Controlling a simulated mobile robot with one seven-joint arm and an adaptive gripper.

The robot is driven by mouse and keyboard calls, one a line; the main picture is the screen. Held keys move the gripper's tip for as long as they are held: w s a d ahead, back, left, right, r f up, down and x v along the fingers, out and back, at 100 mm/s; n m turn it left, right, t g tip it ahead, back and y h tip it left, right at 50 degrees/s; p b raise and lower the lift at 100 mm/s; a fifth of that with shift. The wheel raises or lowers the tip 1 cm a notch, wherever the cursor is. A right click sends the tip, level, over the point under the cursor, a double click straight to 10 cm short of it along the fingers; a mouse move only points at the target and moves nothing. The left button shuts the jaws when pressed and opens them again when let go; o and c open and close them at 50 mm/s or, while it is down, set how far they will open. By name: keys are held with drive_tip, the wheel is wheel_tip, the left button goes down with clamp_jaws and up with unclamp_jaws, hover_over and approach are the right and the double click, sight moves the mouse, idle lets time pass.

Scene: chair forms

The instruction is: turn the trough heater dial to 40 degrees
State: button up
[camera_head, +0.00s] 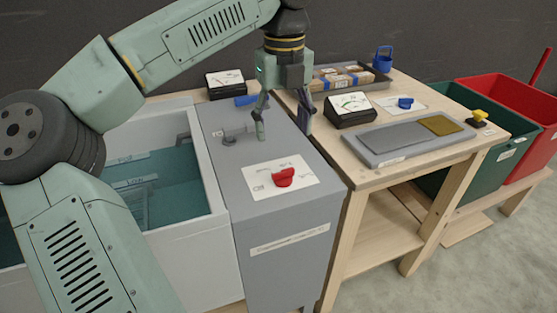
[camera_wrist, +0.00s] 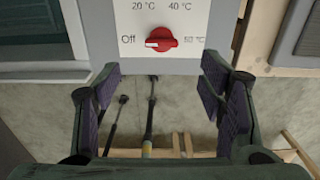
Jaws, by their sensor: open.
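The trough heater dial is a red knob (camera_head: 284,177) on a white label (camera_head: 262,187) on top of a grey cabinet (camera_head: 285,250). In the wrist view the dial (camera_wrist: 161,40) sits near the top middle, and its white pointer mark faces left, toward "Off". My gripper (camera_head: 283,130) is open and empty, pointing down above the cabinet, behind the dial in the head view. In the wrist view its two fingers (camera_wrist: 161,100) stand wide apart, below the dial and not touching it.
A water-filled trough (camera_head: 160,190) adjoins the cabinet at left. Green (camera_head: 450,180) and red bins (camera_head: 515,105) stand farther right. A grey lever (camera_head: 230,139) is behind the dial.

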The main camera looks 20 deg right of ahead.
sight(283, 171)
wheel_tip(283, 171, down, 10)
drive_tip(key=shift+s+d+f+p, duration=0.1)
drive_tip(key=shift+f+p, duration=0.1)
drive_tip(key=shift+p, duration=0.6)
drive_tip(key=c, duration=1.2)
drive_tip(key=shift+o, duration=0.2)
